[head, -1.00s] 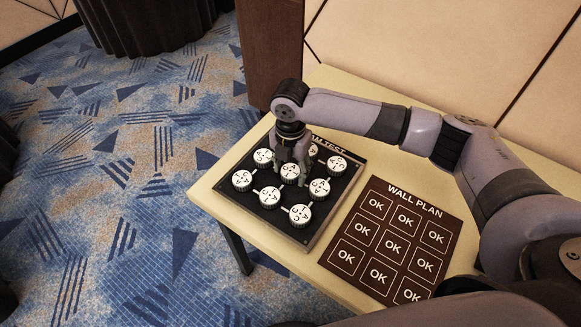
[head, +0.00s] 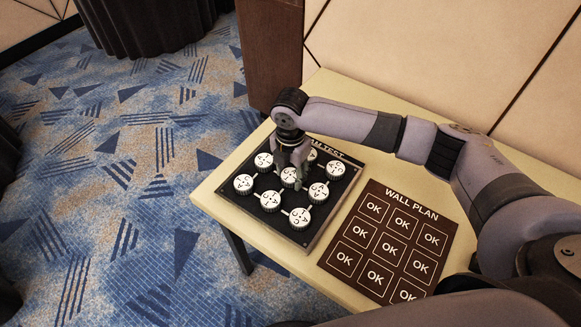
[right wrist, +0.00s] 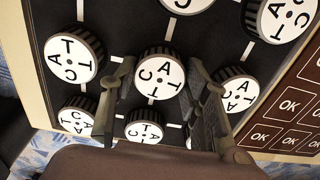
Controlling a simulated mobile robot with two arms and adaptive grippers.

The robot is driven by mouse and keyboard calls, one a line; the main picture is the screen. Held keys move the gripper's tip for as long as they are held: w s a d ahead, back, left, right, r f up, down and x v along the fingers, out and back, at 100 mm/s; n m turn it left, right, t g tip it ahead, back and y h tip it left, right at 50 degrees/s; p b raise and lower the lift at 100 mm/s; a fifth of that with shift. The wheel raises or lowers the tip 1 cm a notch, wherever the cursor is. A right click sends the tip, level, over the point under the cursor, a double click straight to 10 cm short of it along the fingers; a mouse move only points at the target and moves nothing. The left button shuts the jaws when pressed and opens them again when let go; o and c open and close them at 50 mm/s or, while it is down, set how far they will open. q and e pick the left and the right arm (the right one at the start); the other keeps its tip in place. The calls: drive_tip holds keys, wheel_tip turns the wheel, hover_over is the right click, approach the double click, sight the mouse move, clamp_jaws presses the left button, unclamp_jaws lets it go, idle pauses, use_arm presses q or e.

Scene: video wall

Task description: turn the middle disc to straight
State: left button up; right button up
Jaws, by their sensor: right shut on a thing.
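The middle disc (head: 289,178) is a white-faced round knob with dark ribbed sides and black letters, in the centre of a black board (head: 301,228) on the table. In the right wrist view the middle disc (right wrist: 160,76) shows its letters around a small centre cross, tilted in the picture. My right gripper (head: 291,168) comes down over it from above. In the right wrist view my right gripper (right wrist: 159,82) has one finger on each side of this disc and is shut on it. The fingers partly hide neighbouring discs. My left gripper is out of view.
Several similar lettered discs, such as one at the front (head: 296,218) and one at the left (head: 243,184), stand close around it. A brown "WALL PLAN" card (head: 345,277) with OK squares lies to the right. The pale table (head: 222,198) ends at the left over carpet.

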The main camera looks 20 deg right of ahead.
sight(291, 175)
drive_tip(key=m+p, duration=0.2)
drive_tip(key=p, duration=0.1)
drive_tip(key=m+p, duration=0.6)
drive_tip(key=shift+r, duration=0.3)
drive_tip(key=m+p, duration=0.4)
drive_tip(key=shift+f+m, duration=0.1)
drive_tip(key=shift+m, duration=0.2)
drive_tip(key=shift+f+m+p, duration=0.1)
drive_tip(key=shift+m+p, duration=1.05)
drive_tip(key=shift+m, duration=0.55)
drive_tip(key=o, duration=1.2)
drive_tip(key=shift+c, duration=0.2)
wheel_tip(291, 175, up, 12)
